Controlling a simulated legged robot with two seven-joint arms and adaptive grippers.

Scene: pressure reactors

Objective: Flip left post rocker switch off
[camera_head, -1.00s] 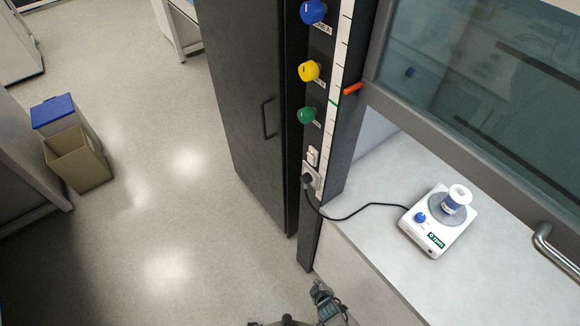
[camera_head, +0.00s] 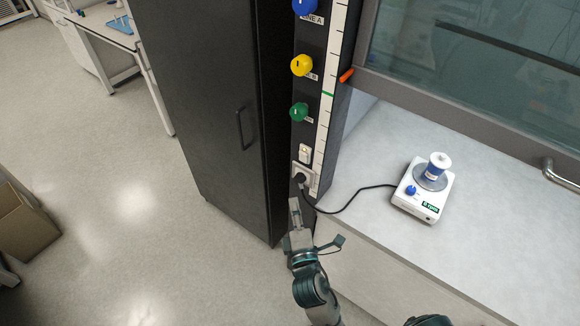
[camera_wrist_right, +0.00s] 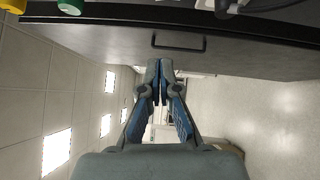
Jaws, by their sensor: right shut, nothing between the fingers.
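The left post (camera_head: 318,120) is a dark upright with a white ruled strip. A small white rocker switch (camera_head: 304,152) sits low on it, below the green knob and just above a socket with a black plug (camera_head: 300,178). I cannot tell which way the rocker is tipped. My right gripper (camera_head: 294,209) is below the socket, in front of the post, apart from the switch. In the right wrist view its fingers (camera_wrist_right: 160,68) are together and empty. My left gripper is not in view.
Blue (camera_head: 305,6), yellow (camera_head: 301,65) and green (camera_head: 299,112) knobs line the post above. A black cable runs from the plug to a white stirrer (camera_head: 422,195) on the bench (camera_head: 370,225). A dark cabinet (camera_head: 200,90) stands left of the post. An orange tab (camera_head: 346,75) sticks out right.

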